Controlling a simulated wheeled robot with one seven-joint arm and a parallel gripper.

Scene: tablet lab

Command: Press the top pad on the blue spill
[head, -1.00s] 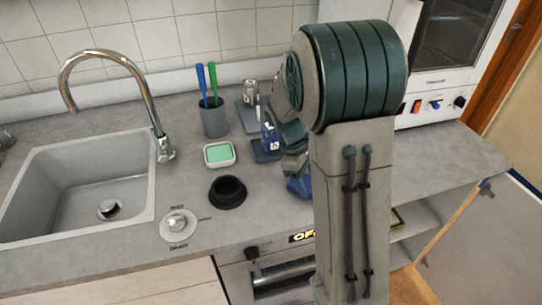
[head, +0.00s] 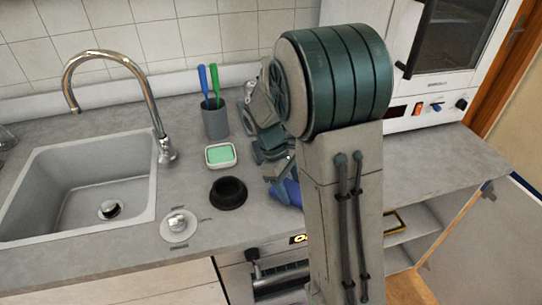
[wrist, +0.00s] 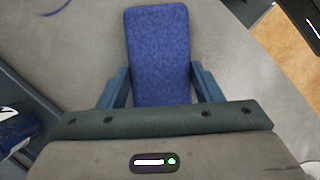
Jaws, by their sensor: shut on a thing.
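My gripper (wrist: 160,82) is shut on a blue, rough-textured pad (wrist: 160,45), which sticks out beyond the fingertips above the grey counter. In the head view my gripper is low over the counter, partly behind my arm, and a blue patch that looks like the pad (head: 291,191) shows beside it. I cannot tell whether the pad touches the counter. A thin dark-blue curved line (wrist: 52,9) shows on the counter at the upper left of the wrist view; I cannot tell if it belongs to the blue spill. No other spill is visible.
A black round holder (head: 228,194), a white dish with a green block (head: 220,155), a grey cup with two handles (head: 215,121) and a drain knob (head: 178,225) stand left of my arm. The sink (head: 20,205) is farther left. The counter right of my arm is clear.

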